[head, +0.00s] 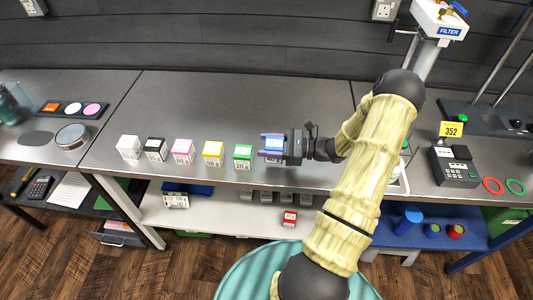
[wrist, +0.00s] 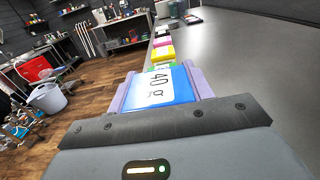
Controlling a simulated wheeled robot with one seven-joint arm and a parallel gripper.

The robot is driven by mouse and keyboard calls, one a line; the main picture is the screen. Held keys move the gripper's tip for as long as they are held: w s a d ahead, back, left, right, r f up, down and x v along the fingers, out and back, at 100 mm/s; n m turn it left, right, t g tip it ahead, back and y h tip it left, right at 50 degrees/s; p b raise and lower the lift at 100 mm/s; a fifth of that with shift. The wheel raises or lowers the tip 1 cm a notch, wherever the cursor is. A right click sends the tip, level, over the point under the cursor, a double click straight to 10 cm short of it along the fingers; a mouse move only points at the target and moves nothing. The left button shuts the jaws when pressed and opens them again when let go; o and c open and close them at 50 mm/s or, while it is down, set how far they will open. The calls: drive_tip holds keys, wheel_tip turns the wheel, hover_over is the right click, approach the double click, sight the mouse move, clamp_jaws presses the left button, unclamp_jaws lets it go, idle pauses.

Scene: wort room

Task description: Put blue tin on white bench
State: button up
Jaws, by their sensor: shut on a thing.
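My gripper (head: 264,145) is shut on the blue tin (head: 273,143), above the front part of the grey worktop, at the right end of a row of coloured tins. In the wrist view the blue tin (wrist: 182,86) sits between the two purple fingers, its white label reading 40 g. I cannot tell whether it still touches the worktop. The white bench (head: 225,216) is a low white surface below and in front of the worktop; the worktop hides its back part.
The green tin (head: 243,153) stands just left of my gripper, then yellow (head: 212,151), pink, black and white tins. The worktop behind the row is clear.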

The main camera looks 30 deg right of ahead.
drive_tip(key=shift+f+p, duration=0.3)
drive_tip(key=shift+f, duration=1.75)
drive_tip(key=shift+f, duration=0.2)
drive_tip(key=o, duration=1)
drive_tip(key=shift+o, duration=0.2)
drive_tip(key=shift+r, duration=0.1)
